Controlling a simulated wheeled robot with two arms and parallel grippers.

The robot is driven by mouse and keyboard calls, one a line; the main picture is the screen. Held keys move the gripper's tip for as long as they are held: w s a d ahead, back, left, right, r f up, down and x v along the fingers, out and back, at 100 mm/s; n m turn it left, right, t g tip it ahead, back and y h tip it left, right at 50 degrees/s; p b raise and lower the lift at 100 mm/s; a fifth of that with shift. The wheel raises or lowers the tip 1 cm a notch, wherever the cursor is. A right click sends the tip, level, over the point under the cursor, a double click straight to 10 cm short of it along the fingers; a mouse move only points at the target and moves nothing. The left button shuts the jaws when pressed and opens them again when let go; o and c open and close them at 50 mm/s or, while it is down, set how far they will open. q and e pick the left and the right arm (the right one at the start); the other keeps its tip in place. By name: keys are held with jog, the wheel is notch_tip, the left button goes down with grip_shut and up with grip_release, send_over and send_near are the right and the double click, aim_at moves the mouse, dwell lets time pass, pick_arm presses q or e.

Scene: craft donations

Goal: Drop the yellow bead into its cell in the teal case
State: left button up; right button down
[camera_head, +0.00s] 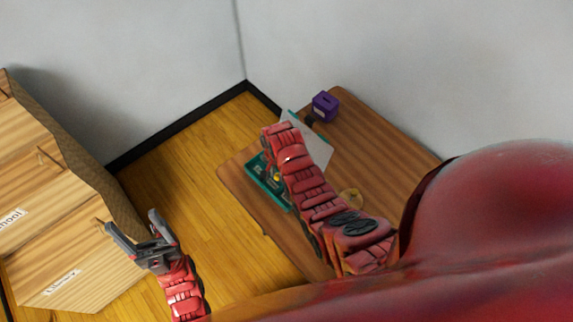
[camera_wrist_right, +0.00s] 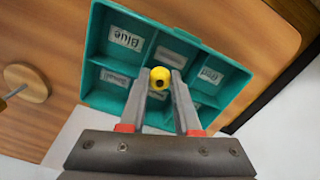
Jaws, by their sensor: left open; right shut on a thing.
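The teal case (camera_wrist_right: 102,38) lies open on the table, with several labelled cells; "Blue" and "Red" can be read. It also shows in the head view (camera_head: 254,172), partly hidden by my right arm. The yellow bead (camera_wrist_right: 160,77) is between the fingertips of my right gripper (camera_wrist_right: 162,84), which is shut on it over the middle of the case. The bead is a small yellow spot in the head view (camera_head: 277,178). I cannot tell its height above the cells. My left gripper (camera_head: 132,224) is open and empty, left of the table, near wooden boxes.
The wooden table (camera_head: 235,184) stands by the walls. A purple box (camera_head: 325,106) is at its back, beside a pale grey panel (camera_head: 317,148). A round wooden piece (camera_wrist_right: 27,84) with a peg lies near the case. Labelled wooden boxes (camera_head: 90,245) stand at the left.

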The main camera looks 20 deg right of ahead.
jog(key=shift+f, duration=0.75)
jog(key=c, duration=0.5)
grip_release()
jog(key=shift+c, duration=0.2)
jog(key=shift+r, duration=0.2)
notch_tip(320, 180, up, 17)
jog(key=p, duration=0.5)
jog(key=shift+p, duration=0.4)
